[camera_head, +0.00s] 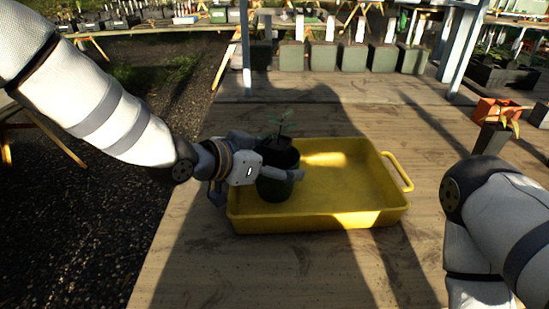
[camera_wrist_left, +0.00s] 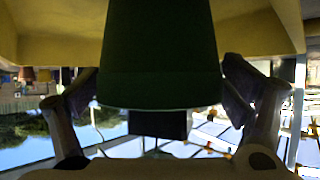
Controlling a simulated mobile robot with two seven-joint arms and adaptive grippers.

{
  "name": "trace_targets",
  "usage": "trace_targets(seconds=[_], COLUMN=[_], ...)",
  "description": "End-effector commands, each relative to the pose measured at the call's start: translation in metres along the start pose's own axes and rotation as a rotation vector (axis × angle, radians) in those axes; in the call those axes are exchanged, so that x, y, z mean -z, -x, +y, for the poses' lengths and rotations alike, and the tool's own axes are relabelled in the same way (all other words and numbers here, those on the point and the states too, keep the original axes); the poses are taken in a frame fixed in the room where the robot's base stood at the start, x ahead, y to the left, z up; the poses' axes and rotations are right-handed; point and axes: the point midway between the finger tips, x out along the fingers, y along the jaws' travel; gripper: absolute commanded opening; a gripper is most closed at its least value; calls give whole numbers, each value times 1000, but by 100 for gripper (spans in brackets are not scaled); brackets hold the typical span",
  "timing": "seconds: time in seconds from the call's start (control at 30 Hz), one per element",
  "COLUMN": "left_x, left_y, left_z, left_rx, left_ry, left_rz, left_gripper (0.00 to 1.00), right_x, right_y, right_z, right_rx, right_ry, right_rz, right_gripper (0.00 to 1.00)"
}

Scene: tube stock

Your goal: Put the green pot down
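The dark green round pot (camera_head: 275,187) is at the left end of the yellow tray (camera_head: 375,217). A small leafy seedling and a dark inner pot show at its top. My left gripper (camera_head: 270,172) reaches in from the left with its fingers around the pot. In the left wrist view, the green pot (camera_wrist_left: 158,55) fills the middle, with a finger against each side near its rim. The pot looks upright.
The tray stands on a wooden table (camera_head: 290,270); its middle and right floor are empty. An orange pot (camera_head: 497,110) and a dark pot (camera_head: 490,138) stand at the right. Several grey-green pots with white labels line the back. A post (camera_head: 246,50) rises at the back left.

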Motion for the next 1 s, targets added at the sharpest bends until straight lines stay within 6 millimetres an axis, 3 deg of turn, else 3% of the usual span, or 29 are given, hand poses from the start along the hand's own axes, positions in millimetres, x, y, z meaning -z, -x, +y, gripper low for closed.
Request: trace_targets(seconds=[0.37, 0.47, 0.73, 0.87, 1.0], left_x=[4, 7, 11, 8, 5], left_y=[2, 20, 95, 116, 123], left_z=[0, -1, 0, 0, 0], left_rx=[0, 4, 5, 4, 1], left_ry=[-1, -2, -4, -3, -1], left_rz=[2, 3, 10, 6, 2], left_gripper=[99, 99, 99, 99, 99], right_x=[0, 4, 18, 22, 22], right_y=[1, 7, 29, 34, 35], right_z=[0, 0, -1, -1, -1], right_rx=[0, 1, 4, 4, 4], right_ry=[0, 0, 1, 1, 1], right_rz=[2, 21, 89, 106, 110], right_gripper=[100, 100, 100, 100, 100])
